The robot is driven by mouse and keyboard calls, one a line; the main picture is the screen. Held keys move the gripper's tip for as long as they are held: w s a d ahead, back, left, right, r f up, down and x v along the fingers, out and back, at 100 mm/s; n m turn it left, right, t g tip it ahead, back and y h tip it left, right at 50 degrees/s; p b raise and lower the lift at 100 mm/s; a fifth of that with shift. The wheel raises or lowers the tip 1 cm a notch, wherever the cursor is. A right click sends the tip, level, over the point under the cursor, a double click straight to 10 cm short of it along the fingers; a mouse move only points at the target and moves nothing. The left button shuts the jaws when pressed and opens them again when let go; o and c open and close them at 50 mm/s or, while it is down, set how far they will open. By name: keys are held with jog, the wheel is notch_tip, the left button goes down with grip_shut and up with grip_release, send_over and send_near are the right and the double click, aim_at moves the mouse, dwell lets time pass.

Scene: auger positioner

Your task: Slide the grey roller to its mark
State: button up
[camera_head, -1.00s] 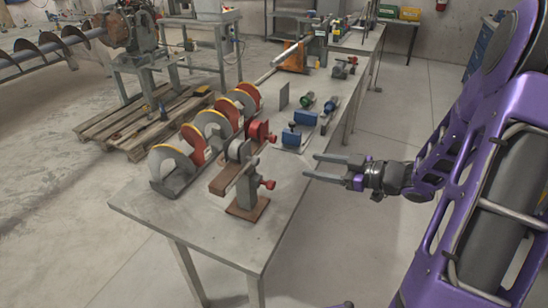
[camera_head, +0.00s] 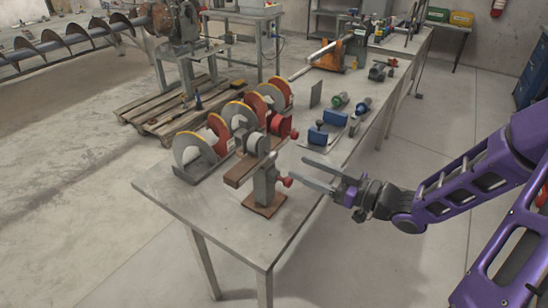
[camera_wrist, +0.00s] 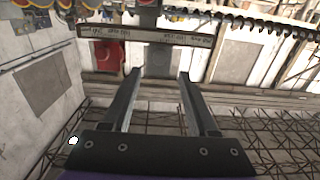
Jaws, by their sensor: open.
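A stand with a grey post (camera_head: 266,184) on a brown base is at the near end of the workbench. A brown bar (camera_head: 247,168) crosses its top. A grey roller (camera_head: 256,143) appears to sit at this bar, beside a red part (camera_head: 282,126). I cannot make out its mark. My gripper (camera_head: 308,173) is open and empty, just right of the stand's red knob (camera_head: 287,181), with its fingers pointing left.
Grey discs with yellow rims (camera_head: 195,156) and red plates stand left of the roller. Blue blocks (camera_head: 318,136) lie behind on the workbench (camera_head: 185,203). A pallet (camera_head: 165,118) is on the floor behind left. The floor right of the bench is clear.

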aim_at(276, 157)
jog(key=b+x, duration=0.1)
jog(key=x, duration=0.8)
jog(key=shift+w, duration=0.1)
grip_shut()
dwell(1.1)
